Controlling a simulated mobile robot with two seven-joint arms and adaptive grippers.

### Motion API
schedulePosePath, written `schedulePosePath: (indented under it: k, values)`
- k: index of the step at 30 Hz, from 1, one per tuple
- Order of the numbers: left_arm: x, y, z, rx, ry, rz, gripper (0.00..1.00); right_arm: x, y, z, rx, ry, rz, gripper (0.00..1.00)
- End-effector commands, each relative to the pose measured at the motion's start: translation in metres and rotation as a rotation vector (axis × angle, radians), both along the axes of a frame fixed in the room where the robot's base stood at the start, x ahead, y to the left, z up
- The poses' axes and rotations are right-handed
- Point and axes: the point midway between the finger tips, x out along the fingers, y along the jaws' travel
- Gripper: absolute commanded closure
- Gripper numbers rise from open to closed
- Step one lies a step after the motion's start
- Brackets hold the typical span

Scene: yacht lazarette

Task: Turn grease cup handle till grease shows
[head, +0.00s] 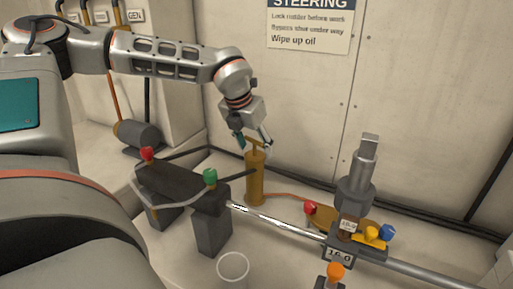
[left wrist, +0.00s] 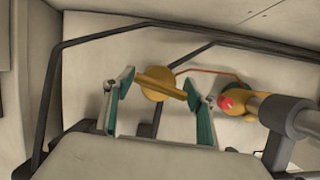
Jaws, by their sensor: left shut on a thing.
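The grease cup (head: 255,180) is a brass-coloured upright cylinder behind the dark steering ram. Its T-shaped handle (head: 257,146) is on top. My left gripper (head: 253,143) comes down from above and is shut on this handle. In the left wrist view, the handle (left wrist: 160,86) is a yellow bar across the round cup top, with a fingertip at each end of it. The gripper (left wrist: 160,90) shows there too. I cannot make out any grease. My right gripper is not in view.
A rod (head: 275,220) runs right to a tiller fitting with coloured knobs. A wall sign (head: 310,22) hangs behind.

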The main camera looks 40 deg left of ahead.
Motion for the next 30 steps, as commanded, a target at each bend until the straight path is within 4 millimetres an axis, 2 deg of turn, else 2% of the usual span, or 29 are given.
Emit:
schedulePosePath:
  k: [1, 2, 12, 24, 25, 27, 30]
  values:
    - [0.002, 0.000, -0.007, 0.004, 0.005, 0.025, 0.66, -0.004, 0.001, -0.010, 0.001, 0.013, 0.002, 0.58]
    - [0.002, 0.000, -0.007, 0.004, 0.005, 0.042, 0.66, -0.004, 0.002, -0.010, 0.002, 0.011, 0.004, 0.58]
    - [0.001, 0.000, -0.005, 0.003, 0.004, 0.211, 0.66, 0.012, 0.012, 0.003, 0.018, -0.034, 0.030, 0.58]
    - [0.000, 0.001, 0.000, 0.001, -0.002, 0.237, 0.66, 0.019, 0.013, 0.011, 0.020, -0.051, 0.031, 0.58]
    - [0.000, 0.001, 0.000, 0.001, -0.002, 0.237, 0.42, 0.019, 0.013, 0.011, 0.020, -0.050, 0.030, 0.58]
    - [0.000, 0.001, 0.000, 0.001, -0.002, 0.237, 0.27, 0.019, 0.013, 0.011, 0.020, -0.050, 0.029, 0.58]
    - [0.000, 0.001, 0.000, 0.001, -0.002, 0.236, 0.27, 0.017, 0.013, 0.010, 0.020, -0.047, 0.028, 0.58]
